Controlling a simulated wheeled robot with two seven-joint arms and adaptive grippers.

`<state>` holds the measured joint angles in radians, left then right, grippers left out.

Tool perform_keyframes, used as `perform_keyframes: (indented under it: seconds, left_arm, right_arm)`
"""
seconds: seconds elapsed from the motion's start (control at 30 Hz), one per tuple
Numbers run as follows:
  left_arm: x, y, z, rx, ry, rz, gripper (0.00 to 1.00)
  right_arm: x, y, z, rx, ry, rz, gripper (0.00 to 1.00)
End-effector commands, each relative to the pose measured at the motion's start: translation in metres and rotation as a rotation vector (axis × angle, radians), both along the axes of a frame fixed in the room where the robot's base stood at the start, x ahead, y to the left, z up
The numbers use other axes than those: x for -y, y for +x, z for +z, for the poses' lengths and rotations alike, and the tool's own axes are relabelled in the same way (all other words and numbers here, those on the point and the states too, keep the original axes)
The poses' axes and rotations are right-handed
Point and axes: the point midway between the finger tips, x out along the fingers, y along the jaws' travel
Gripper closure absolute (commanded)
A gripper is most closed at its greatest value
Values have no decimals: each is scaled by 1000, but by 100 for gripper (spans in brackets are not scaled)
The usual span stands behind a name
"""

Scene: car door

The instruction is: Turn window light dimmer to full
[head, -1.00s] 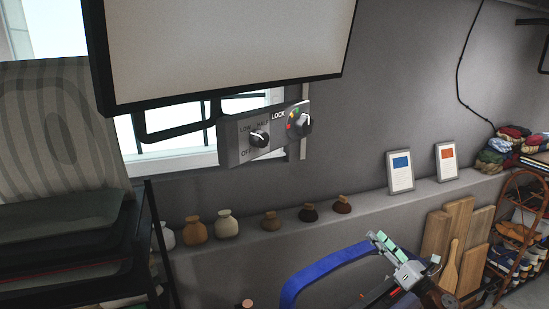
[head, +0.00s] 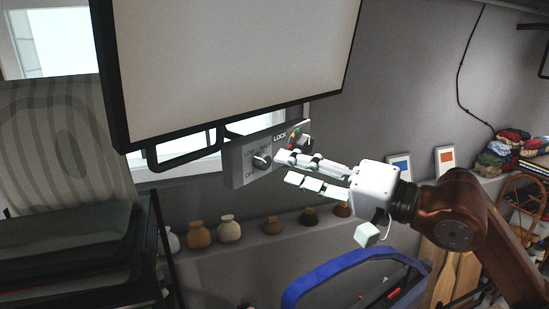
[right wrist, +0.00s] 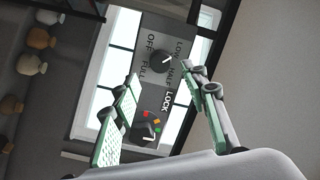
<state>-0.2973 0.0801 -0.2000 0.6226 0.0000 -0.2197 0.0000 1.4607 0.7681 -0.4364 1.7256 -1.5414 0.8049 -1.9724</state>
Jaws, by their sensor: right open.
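The grey control panel (head: 236,170) hangs below the big framed board, in front of the window. Its dimmer knob (head: 262,161) is dark with a white mark, ringed by OFF, LOW, HALF and FULL. In the right wrist view the dimmer knob (right wrist: 162,60) has its mark towards the LOW side; the exact setting is hard to tell. A LOCK knob (right wrist: 150,129) with coloured dots sits beside it. My right gripper (head: 283,167) is open and empty, its fingertips just right of the dimmer knob in the head view. Contact is not clear. In the wrist view its fingers (right wrist: 161,78) flank the panel.
The framed board (head: 230,65) overhangs the panel, with a black bar (head: 185,160) below it. Several small vases (head: 229,229) line the ledge. A dark shelf (head: 70,255) stands at left. A blue curved object (head: 340,268) is below my right arm.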

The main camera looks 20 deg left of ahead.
Motion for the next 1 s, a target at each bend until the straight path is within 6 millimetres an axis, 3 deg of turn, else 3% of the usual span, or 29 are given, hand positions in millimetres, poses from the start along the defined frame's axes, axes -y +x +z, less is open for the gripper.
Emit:
perform_keyframes:
  seconds: [0.1, 0.3, 0.67, 1.0]
  left_arm:
    - [0, -2, 11, -2, 0, 0, 71]
    - [0, -3, 18, -4, 0, 1, 71]
    - [0, -4, 18, -6, 1, 1, 71]
    - [0, -4, 18, -6, 1, 1, 71]
  right_arm:
    - [-19, 6, 3, -2, 0, 3, 59]
    - [-39, 14, 2, -2, 2, 2, 59]
    - [-44, 16, 1, -3, 3, 1, 59]
    - [-43, 16, 1, -3, 3, 1, 83]
